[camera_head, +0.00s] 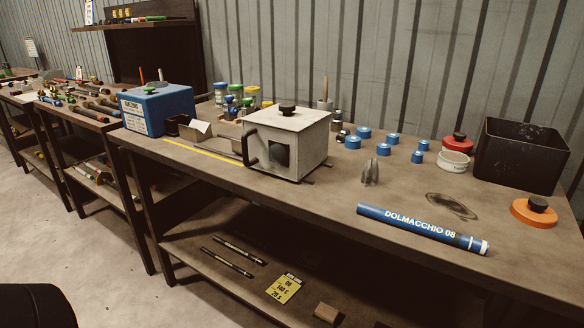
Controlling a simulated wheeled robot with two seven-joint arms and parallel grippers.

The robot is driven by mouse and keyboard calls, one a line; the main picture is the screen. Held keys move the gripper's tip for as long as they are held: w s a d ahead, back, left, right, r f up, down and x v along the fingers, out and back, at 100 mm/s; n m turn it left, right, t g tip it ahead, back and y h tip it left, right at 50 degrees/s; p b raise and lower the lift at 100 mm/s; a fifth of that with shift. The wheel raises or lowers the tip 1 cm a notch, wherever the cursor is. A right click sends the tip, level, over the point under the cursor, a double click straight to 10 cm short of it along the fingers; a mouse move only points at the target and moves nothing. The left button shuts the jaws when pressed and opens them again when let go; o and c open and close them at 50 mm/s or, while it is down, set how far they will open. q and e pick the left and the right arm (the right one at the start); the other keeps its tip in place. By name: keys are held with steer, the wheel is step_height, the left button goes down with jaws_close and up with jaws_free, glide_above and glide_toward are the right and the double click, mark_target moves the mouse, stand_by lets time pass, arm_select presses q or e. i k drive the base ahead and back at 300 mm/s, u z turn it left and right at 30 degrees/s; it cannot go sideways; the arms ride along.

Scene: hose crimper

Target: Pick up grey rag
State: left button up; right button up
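I see no thing that I can clearly identify as a grey rag. A small grey, upright, folded-looking piece (370,173) stands on the workbench right of the white box; I cannot tell whether it is cloth or metal. Neither of my grippers shows in the head view.
The workbench (330,205) holds a white box (303,131), a blue box (157,108), several blue caps (364,132), a black bin (519,155), an orange disc (534,213) and a blue "DOLMACCHIO 08" tube (421,228). A lower shelf (215,285) holds rods. The front middle of the bench top is clear.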

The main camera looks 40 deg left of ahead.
mark_target(370, 175)
steer(key=u, duration=0.4)
steer(key=k, duration=0.4)
steer(key=u, duration=0.3)
steer(key=i, duration=0.45)
